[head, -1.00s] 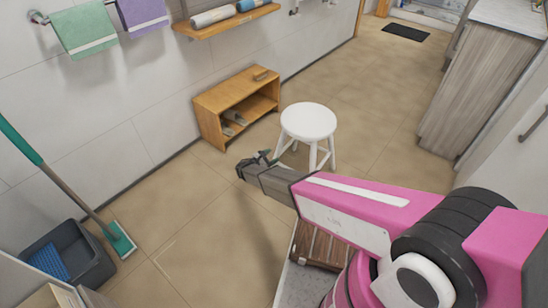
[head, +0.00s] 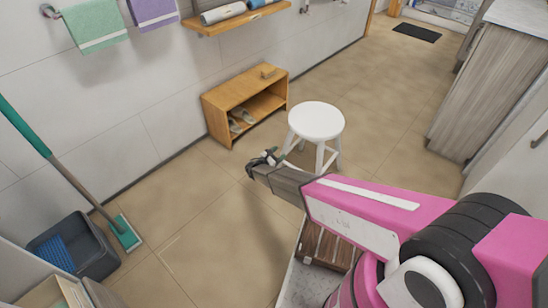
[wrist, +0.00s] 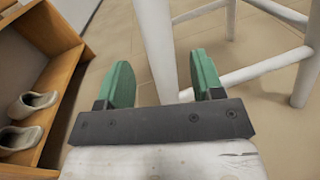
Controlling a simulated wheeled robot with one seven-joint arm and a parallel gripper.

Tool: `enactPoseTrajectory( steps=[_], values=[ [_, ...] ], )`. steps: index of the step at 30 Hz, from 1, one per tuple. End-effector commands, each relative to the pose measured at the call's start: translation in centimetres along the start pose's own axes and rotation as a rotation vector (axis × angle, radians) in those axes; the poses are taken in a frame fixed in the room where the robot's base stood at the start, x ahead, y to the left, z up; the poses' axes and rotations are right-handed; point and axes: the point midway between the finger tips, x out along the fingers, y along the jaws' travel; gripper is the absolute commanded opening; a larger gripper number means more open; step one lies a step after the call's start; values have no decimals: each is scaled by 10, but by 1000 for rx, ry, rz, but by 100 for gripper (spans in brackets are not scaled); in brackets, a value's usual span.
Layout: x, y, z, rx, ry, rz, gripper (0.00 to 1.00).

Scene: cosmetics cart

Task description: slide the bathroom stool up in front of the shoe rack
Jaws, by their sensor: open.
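The white round-topped bathroom stool (head: 316,121) stands upright on the tiled floor, to the right of the wooden shoe rack (head: 221,114) and a little out from it. The rack is against the wall, with shoes (head: 242,118) inside and a small brush-like item on top. My gripper (head: 267,157) is low, at the near left side of the stool. In the wrist view its two green fingers (wrist: 163,85) are spread apart. A white stool leg (wrist: 158,45) shows beyond and between them. I cannot tell whether they touch. The shoe rack's side (wrist: 72,80) is at the left there.
A teal mop (head: 124,232) and a grey bucket (head: 85,245) stand at the left. A wooden slatted item (head: 328,247) lies below my arm. A grey cabinet (head: 470,95) stands at the right.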

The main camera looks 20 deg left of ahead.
Motion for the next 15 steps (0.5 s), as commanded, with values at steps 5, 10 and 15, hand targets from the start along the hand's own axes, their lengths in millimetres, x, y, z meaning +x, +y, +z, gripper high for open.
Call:
enactPoseTrajectory(
  steps=[5,10,15],
  values=[
    [32,0,0,0,-1,-2,61],
    [54,0,0,0,-1,-1,61],
    [66,1,0,0,0,1,61]
  ],
)
